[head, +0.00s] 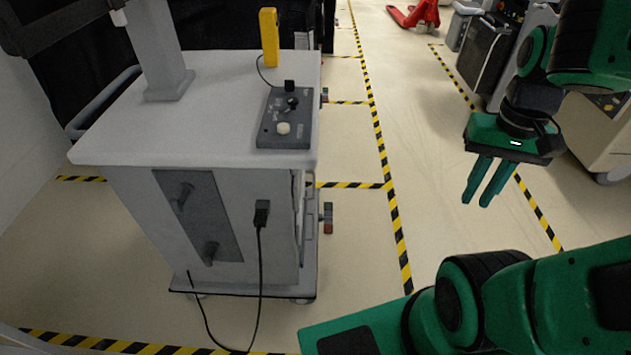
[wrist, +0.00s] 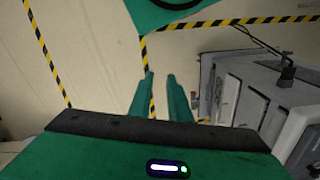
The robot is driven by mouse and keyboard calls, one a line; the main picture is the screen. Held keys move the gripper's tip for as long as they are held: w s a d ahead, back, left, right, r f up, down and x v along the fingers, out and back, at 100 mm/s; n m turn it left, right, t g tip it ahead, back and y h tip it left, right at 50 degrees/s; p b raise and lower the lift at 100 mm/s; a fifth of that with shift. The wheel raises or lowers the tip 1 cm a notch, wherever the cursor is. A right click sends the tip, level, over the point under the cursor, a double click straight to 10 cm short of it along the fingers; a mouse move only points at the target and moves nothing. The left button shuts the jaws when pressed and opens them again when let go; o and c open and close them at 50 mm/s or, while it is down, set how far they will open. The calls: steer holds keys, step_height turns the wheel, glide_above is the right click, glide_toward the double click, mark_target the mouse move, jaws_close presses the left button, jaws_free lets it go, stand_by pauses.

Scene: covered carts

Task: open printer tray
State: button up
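No printer or printer tray can be made out for certain in either view. My gripper (head: 476,203) hangs over the open floor at the right of the head view, pointing down, well apart from the grey cart. Its two green fingers are apart with a narrow gap and nothing between them. In the wrist view the fingers (wrist: 160,77) also show a gap, with floor and striped tape behind them.
A grey cart (head: 217,80) stands at left, bearing a dark control box (head: 268,133) and a yellow handheld device (head: 269,38). A black cable (head: 261,290) hangs down its front. Machines (head: 485,58) stand at upper right, near a red pallet jack (head: 414,15). The central aisle is clear.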

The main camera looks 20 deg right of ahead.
steer(key=shift+a, duration=0.1)
steer(key=w+d+f+t+h, duration=0.1)
steer(key=w+d+f+t, duration=0.15)
steer(key=w, duration=0.65)
steer(key=w+d+f+t+h, duration=0.15)
steer(key=w+f, duration=0.25)
steer(key=w, duration=0.5)
steer(key=w+f, duration=0.5)
steer(key=w, duration=0.5)
steer(key=m+t+y, duration=0.1)
steer(key=t+y, duration=0.1)
steer(key=t, duration=0.5)
glide_toward(313, 185)
steer(key=w+d+r, duration=0.4)
steer(key=d+r, duration=0.2)
steer(key=d, duration=0.3)
steer(key=s+a+f+m+t, duration=0.45)
steer(key=a+f, duration=0.35)
steer(key=f, duration=0.2)
steer(key=shift+n+y, duration=0.25)
steer(key=x, duration=1)
steer(key=shift+s+a+f, duration=0.1)
steer(key=shift+f, duration=0.05)
